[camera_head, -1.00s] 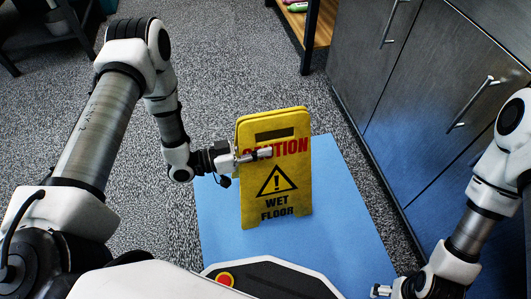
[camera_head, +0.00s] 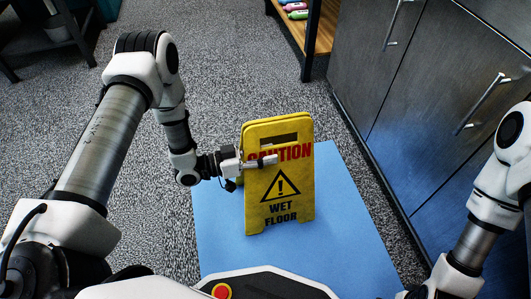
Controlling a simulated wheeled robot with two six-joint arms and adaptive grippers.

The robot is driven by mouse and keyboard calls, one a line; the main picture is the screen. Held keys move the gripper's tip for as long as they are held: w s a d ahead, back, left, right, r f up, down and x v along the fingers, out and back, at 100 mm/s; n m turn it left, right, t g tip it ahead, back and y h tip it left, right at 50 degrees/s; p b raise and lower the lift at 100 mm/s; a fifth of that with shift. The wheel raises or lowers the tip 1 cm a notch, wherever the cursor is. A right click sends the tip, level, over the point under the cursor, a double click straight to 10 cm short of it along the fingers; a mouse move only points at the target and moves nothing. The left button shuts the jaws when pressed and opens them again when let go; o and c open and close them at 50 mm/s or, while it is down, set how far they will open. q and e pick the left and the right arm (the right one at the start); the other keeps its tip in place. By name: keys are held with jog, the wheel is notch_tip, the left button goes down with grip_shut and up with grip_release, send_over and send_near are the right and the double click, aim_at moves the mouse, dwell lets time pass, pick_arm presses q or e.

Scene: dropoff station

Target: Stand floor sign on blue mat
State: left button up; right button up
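The yellow floor sign (camera_head: 281,212) is upright over the blue mat (camera_head: 345,225), its front face with "CAUTION WET FLOOR" towards me. A second panel shows just behind its top and left edge. Its feet appear at the mat surface, but I cannot tell whether they touch. My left gripper (camera_head: 262,162) is at the sign's left edge, one finger across the front below "CAUTION"; the other finger is hidden. It appears shut on the sign. My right arm is at the lower right, its gripper cut off by the bottom edge.
Grey cabinets (camera_head: 425,100) with bar handles stand along the right of the mat. A shelf (camera_head: 318,32) with small coloured items is at the top. A dark table or rack (camera_head: 60,38) is at the top left. Speckled floor on the left is open.

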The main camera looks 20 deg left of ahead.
pick_arm(q)
jog(key=shift+r, duration=0.15)
jog(key=shift+s+a+r+p, duration=0.1)
jog(key=shift+a+r+p, duration=0.1)
jog(key=shift+p, duration=0.1)
jog(key=p+v, duration=0.4)
jog(key=v, duration=0.7)
jog(key=shift+s+a, duration=0.2)
jog(key=shift+f, duration=0.15)
